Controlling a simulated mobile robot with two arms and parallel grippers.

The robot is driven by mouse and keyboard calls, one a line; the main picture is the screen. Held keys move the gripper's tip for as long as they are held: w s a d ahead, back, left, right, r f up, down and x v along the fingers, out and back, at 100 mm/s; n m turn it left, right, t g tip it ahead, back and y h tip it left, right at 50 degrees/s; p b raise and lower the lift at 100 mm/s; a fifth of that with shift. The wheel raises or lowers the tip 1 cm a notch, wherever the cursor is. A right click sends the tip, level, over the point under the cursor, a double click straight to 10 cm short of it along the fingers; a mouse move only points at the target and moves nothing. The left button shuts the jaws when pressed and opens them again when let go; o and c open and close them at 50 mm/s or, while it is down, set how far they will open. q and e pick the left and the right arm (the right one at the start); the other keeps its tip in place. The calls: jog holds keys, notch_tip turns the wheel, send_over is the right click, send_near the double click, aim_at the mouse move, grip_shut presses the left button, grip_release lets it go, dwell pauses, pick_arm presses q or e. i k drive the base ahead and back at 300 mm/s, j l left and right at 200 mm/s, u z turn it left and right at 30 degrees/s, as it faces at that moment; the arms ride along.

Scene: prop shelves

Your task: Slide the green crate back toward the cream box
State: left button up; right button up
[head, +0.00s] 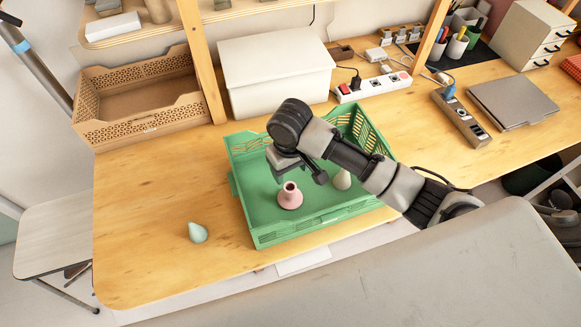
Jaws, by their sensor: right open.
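The green crate (262,237) sits on the wooden table near its front edge, slightly turned. It holds a pink vase (290,197) and a pale cream vase (342,179). The cream box (275,72) stands behind the crate at the back of the table, with a small strip of table between them. My right gripper (301,178) reaches in from the right and hangs over the crate, open, above and behind the pink vase. My right arm hides part of the crate's back and right side. My left gripper is not in view.
A pale green vase (198,232) stands on the table left of the crate. A tan slotted crate (142,98) is at the back left, beside a wooden post. Power strips (373,86) and a closed laptop (512,102) lie to the right. The left front table is mostly clear.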

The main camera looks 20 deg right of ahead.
aim_at(260, 190)
jog(key=j+z, duration=0.15)
jog(key=j, duration=0.25)
jog(key=k+j+z, duration=0.2)
jog(key=j, duration=0.15)
jog(key=j+z, duration=0.15)
jog(key=j, duration=0.25)
jog(key=k+j+z, duration=0.15)
jog(key=j, duration=0.2)
